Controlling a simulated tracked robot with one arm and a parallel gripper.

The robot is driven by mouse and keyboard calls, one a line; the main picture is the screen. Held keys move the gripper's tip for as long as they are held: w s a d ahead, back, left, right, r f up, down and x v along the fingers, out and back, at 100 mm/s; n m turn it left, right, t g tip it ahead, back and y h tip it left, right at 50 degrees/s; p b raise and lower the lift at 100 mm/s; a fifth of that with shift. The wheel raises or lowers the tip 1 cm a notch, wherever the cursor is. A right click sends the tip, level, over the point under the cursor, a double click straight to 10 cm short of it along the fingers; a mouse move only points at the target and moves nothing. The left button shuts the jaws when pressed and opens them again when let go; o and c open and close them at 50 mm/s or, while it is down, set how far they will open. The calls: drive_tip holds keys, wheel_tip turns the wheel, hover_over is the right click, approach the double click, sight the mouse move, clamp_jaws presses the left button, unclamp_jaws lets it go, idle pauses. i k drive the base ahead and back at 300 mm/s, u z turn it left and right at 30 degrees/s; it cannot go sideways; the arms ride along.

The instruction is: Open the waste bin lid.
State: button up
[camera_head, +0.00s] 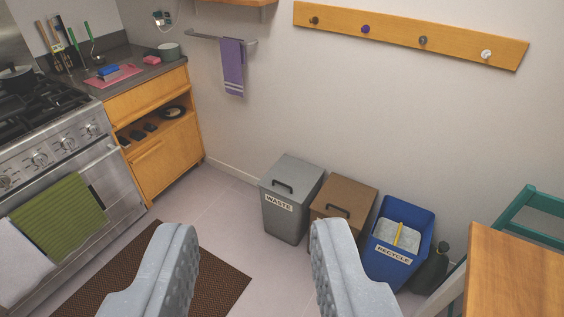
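The waste bin (284,221) is grey, with a "WASTE" label on its front, and stands on the floor against the back wall. Its grey lid (296,172) lies shut on top and carries a dark handle (282,186) near the front edge. My gripper (250,245) is in the foreground with its two grey padded fingers wide apart and nothing between them. It is apart from the bin, which shows beyond and between the fingers.
A brown lidded bin (345,196) stands right of the waste bin, partly behind my right finger. Right of it are an open blue recycle bin (393,262) and a dark bottle (432,268). A wooden table (520,270) is at right, a stove (60,150) at left. Floor before the waste bin is clear.

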sight(291, 179)
drive_tip(key=z, duration=0.1)
drive_tip(key=i, duration=1.45)
drive_tip(key=z, duration=0.3)
drive_tip(key=i, duration=1.25)
drive_tip(key=z, duration=0.05)
